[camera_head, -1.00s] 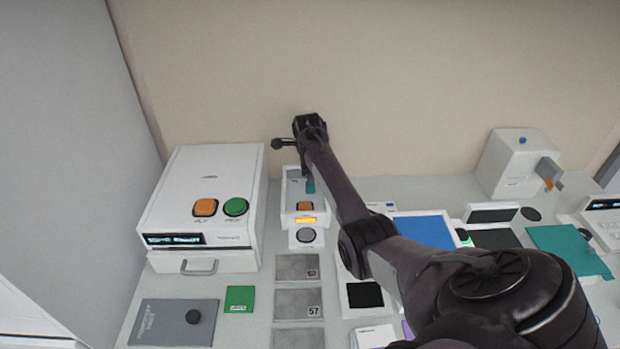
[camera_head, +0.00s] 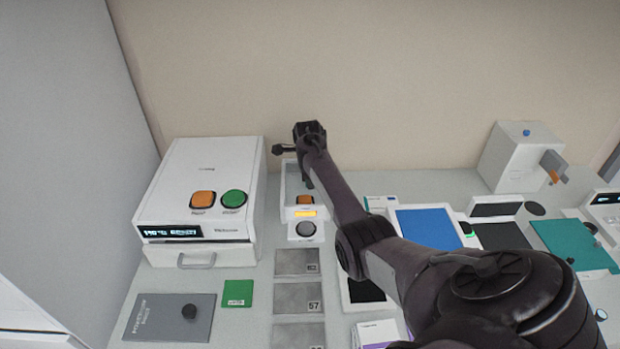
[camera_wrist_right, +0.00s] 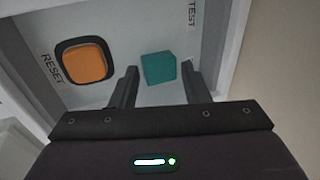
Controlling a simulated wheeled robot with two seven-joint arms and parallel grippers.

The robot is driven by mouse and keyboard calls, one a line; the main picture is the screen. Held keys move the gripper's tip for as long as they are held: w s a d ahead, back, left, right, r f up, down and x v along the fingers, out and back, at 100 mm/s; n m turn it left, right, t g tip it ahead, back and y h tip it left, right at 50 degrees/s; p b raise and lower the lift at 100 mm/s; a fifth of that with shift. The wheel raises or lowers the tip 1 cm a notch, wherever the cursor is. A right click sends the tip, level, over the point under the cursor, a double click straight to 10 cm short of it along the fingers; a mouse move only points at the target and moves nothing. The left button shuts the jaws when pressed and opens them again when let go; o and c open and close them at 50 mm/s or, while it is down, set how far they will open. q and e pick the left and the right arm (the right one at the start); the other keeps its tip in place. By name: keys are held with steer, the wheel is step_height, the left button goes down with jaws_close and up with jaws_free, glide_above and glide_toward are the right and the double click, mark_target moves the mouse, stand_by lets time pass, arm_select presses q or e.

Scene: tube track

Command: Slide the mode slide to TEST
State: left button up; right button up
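The mode slide is a teal block (camera_wrist_right: 158,68) in the right wrist view, on a white panel. The TEST label (camera_wrist_right: 192,14) is printed beyond it to the upper right. My right gripper (camera_wrist_right: 158,86) is open, its two dark fingers standing on either side of the teal block, with visible gaps to it. In the head view my right gripper (camera_head: 308,183) reaches down into the white device (camera_head: 290,178) and hides the teal block. My left gripper is not in view.
An orange RESET button (camera_wrist_right: 83,63) sits left of the teal block. A lit orange display (camera_head: 305,213) and a grey round button (camera_head: 306,229) are at the device's front. A white machine (camera_head: 205,165) stands to its left. Grey numbered tiles (camera_head: 298,298) lie in front.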

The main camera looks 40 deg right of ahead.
steer(key=c, duration=0.4)
steer(key=shift+w+a+b, duration=0.45)
steer(key=shift+w+a, duration=0.4)
steer(key=shift+a, duration=0.15)
steer(key=shift+w+a+b, duration=0.4)
steer(key=shift+w+a, duration=0.4)
steer(key=shift+a, duration=0.2)
steer(key=o, duration=0.5)
steer(key=shift+w+a, duration=0.1)
steer(key=shift+o, duration=0.2)
step_height(320, 180, up, 7)
steer(key=p, duration=0.6)
steer(key=shift+p, duration=0.4)
